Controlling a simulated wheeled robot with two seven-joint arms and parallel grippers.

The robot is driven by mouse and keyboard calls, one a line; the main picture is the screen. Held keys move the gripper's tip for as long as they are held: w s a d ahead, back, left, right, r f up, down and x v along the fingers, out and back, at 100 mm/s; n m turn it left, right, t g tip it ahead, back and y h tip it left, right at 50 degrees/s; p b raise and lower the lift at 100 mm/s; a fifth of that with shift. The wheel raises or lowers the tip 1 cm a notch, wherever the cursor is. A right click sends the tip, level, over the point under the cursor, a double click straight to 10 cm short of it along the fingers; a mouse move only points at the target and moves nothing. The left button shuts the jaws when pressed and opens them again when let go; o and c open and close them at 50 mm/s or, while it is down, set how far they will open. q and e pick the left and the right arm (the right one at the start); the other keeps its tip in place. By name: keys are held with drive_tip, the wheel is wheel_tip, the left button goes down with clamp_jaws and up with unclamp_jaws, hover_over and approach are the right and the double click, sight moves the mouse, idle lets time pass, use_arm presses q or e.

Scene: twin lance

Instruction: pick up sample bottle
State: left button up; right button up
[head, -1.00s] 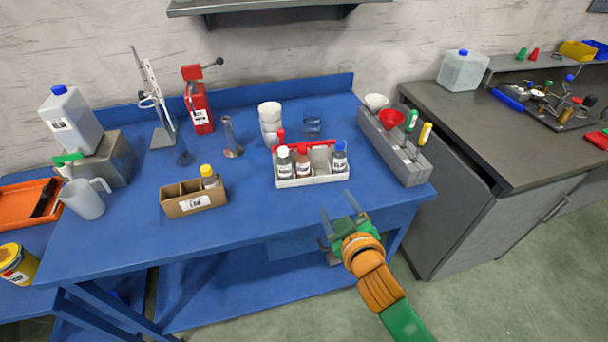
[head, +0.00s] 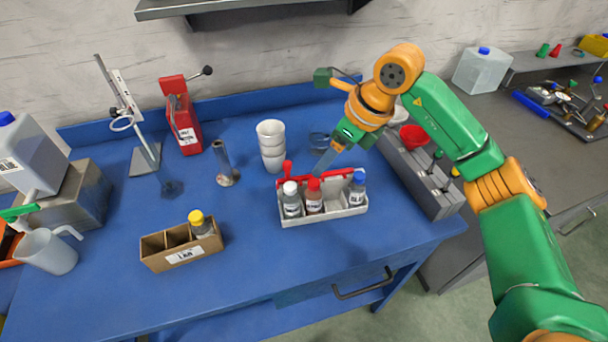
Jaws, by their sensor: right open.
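A white carrier (head: 345,211) with a red handle stands on the blue bench. It holds a white-capped bottle (head: 291,203), a red-capped bottle (head: 314,203) and a blue-capped bottle (head: 357,192), all upright. A yellow-capped bottle (head: 201,227) stands in the right end of a cardboard divider box (head: 158,259). Which one is the sample bottle I cannot tell. My right gripper (head: 332,160) is open and empty, pointing down just behind and above the carrier. Its fingertips appear apart from the bottles. My left gripper is out of view.
Stacked white cups (head: 271,145) and a glass beaker (head: 318,139) stand behind the carrier. A grey rack (head: 425,178) with funnels and tools is at its right. The front strip of the bench is clear.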

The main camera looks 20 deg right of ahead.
sight(315, 182)
drive_tip(key=f+p, duration=0.1)
drive_tip(key=s+a+f+p, duration=0.1)
drive_tip(key=f+p, duration=0.1)
drive_tip(key=shift+s+a+f, duration=0.1)
drive_tip(key=shift+s+a, duration=0.1)
drive_tip(key=shift+a, duration=0.15)
drive_tip(key=shift+x, duration=1.15)
drive_tip(key=shift+w+d+f, duration=0.15)
drive_tip(key=shift+w+f, duration=0.1)
drive_tip(key=shift+w, duration=0.35)
drive_tip(key=shift+s+r, duration=0.2)
drive_tip(key=shift+s, duration=0.1)
clamp_jaws()
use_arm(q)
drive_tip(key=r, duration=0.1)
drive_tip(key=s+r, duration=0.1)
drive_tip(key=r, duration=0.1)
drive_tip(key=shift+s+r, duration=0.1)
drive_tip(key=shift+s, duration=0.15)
use_arm(e)
drive_tip(key=shift+w, duration=0.1)
